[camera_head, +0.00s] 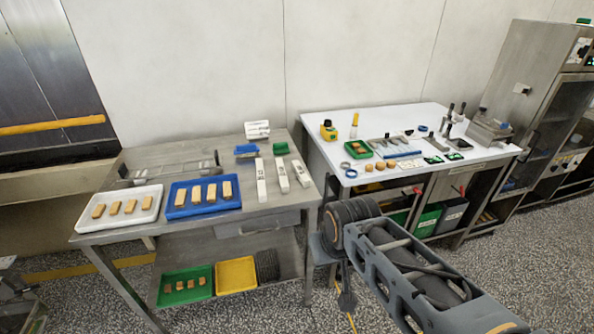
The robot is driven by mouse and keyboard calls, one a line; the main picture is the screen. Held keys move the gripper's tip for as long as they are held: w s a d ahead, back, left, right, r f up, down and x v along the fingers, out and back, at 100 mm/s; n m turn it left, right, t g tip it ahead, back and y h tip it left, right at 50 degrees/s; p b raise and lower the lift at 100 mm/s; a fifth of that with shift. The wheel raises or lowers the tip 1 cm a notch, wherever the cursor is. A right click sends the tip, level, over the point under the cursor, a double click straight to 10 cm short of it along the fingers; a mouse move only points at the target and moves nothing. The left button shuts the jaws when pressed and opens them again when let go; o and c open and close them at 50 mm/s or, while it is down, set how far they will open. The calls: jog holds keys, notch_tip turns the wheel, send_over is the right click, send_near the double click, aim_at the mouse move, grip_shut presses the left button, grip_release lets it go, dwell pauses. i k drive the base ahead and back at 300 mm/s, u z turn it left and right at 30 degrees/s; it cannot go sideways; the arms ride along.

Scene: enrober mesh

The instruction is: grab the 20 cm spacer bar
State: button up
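Three white bars with small dark markings lie side by side on the right part of the steel table (143,170). The left bar (260,181) looks longest, the middle bar (281,176) shorter, and the right bar (301,174) shortest. Their markings are too small to read, so I cannot tell which is the 20 cm one. My arm reaches in from the lower right. My gripper (346,298) hangs low, in front of the gap between the two tables, apart from the bars. Its fingers are too small and dark to show their opening.
A white tray (80,226) and a blue tray (170,214) of brown bars stand left of the white bars. A wire rack lies behind them. The right table (330,143) is crowded with tools and small items.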

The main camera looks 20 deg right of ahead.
aim_at(285, 187)
jog(key=u, duration=1.95)
jog(key=i, duration=1.45)
jog(key=z, duration=2.75)
